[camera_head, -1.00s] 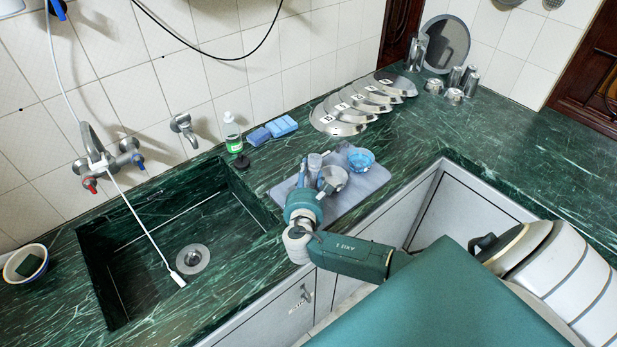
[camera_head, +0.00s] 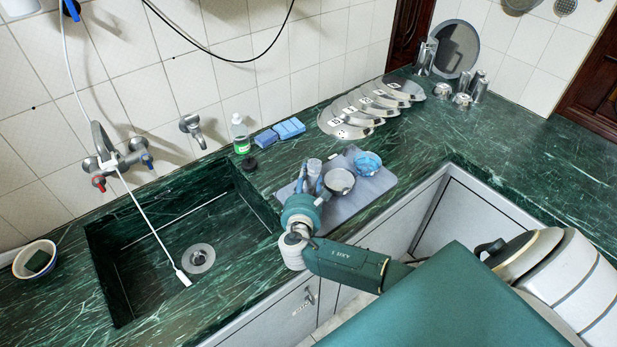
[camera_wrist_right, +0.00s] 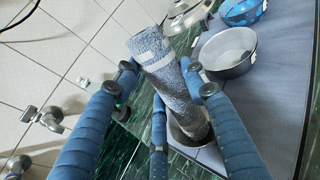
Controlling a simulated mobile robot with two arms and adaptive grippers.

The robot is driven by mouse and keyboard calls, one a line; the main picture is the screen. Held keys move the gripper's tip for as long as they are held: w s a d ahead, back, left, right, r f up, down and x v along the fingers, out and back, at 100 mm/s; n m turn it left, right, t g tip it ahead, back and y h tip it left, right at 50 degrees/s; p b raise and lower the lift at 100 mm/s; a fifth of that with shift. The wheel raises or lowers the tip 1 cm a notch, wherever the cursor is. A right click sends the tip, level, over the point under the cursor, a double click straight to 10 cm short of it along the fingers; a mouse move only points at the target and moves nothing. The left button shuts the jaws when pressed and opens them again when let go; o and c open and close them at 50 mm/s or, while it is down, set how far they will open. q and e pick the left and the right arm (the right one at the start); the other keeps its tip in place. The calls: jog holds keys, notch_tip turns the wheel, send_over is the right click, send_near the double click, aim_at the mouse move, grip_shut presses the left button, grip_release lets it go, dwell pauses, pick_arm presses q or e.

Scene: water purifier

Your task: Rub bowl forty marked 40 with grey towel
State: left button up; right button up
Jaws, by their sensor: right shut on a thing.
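My right gripper (camera_head: 312,182) is over the grey mat beside the sink. In the right wrist view its blue fingers (camera_wrist_right: 158,110) are closed around a rolled grey towel (camera_wrist_right: 165,65) with a pale band. The towel's lower end sits inside a metal bowl (camera_wrist_right: 183,143), partly hidden by the fingers. A second, wider metal bowl (camera_wrist_right: 228,50) stands right of the towel; a metal bowl shows beside the gripper in the head view (camera_head: 340,182). A blue patterned bowl (camera_head: 368,163) is behind it. I cannot read a 40 on any bowl. My left gripper is out of view.
The sink (camera_head: 190,240) lies left of the mat (camera_head: 350,205). A soap bottle (camera_head: 239,134), blue sponges (camera_head: 288,129) and several marked metal plates (camera_head: 345,124) line the wall. Metal cups (camera_head: 478,88) stand far back. The right counter is clear.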

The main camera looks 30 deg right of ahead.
jog(key=shift+s+a, duration=0.1)
jog(key=shift+s, duration=0.25)
jog(key=shift+s+d+p, duration=0.25)
jog(key=shift+s+p, duration=0.15)
jog(key=shift+p, duration=0.15)
jog(key=shift+s+d, duration=0.15)
jog(key=shift+d, duration=0.2)
jog(key=shift+w+d, duration=0.2)
jog(key=shift+d, duration=0.25)
jog(key=shift+w+d, duration=0.15)
jog(key=shift+w, duration=0.3)
jog(key=shift+a, duration=0.25)
jog(key=shift+a, duration=0.4)
